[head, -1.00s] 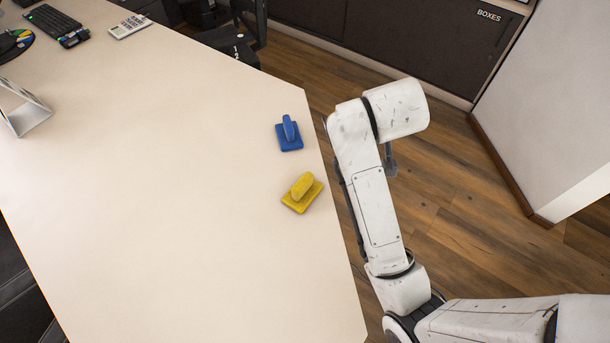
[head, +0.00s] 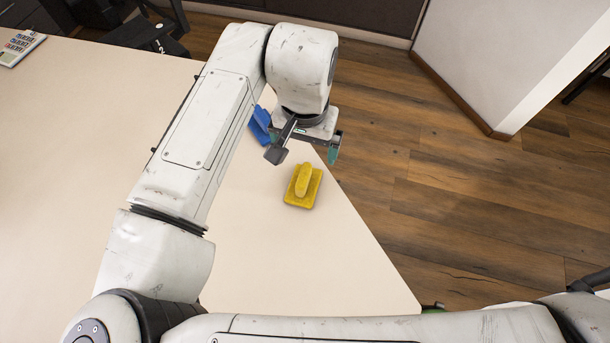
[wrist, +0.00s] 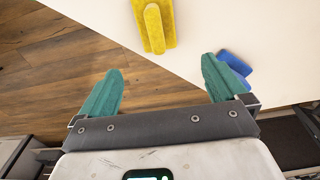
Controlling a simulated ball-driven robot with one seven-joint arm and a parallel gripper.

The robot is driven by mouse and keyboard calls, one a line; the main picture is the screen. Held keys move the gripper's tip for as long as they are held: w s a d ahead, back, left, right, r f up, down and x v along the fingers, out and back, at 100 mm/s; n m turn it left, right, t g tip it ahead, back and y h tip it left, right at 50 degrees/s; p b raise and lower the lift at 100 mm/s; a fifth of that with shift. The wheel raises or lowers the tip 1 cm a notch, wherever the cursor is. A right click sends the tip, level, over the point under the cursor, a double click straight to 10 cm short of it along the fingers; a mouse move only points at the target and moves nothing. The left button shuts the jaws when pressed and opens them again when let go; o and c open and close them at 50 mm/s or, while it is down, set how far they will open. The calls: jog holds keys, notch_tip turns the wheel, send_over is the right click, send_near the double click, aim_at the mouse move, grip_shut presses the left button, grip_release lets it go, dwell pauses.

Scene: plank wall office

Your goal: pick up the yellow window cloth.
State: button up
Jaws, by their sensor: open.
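The yellow window cloth (head: 303,187) lies on the table near its right edge, a flat pad with a raised grip on top. In the wrist view it shows at the top middle (wrist: 155,25), beyond the fingertips. My gripper (head: 304,150) is open and empty. In the head view it hangs above the table edge, just behind the cloth and apart from it. Its two green fingers show in the wrist view (wrist: 160,82) with nothing between them.
A similar blue object (head: 260,125) lies behind the yellow one, partly hidden by my arm; it also shows beside the right finger in the wrist view (wrist: 234,64). The pale table (head: 265,250) is clear in front of the cloth. Wooden floor lies to the right.

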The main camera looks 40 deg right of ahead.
aim_at(304, 174)
jog(key=shift+s+a+f, duration=0.1)
jog(key=shift+a+f, duration=0.05)
jog(key=shift+a, duration=0.25)
jog(key=shift+s+a+f, duration=0.1)
jog(key=shift+a+f, duration=0.05)
jog(key=shift+a, duration=0.25)
jog(key=shift+s+a+f, duration=0.1)
jog(key=shift+f, duration=0.2)
notch_tip(304, 174, down, 5)
jog(key=shift+s+d+f, duration=0.15)
jog(key=shift+f, duration=1.15)
jog(key=shift+s+d+f, duration=0.1)
jog(key=shift+d+f, duration=0.05)
jog(key=shift+f, duration=1.15)
jog(key=shift+c, duration=0.4)
jog(key=c, duration=1.2)
jog(key=shift+o, duration=0.2)
jog(key=shift+r, duration=0.2)
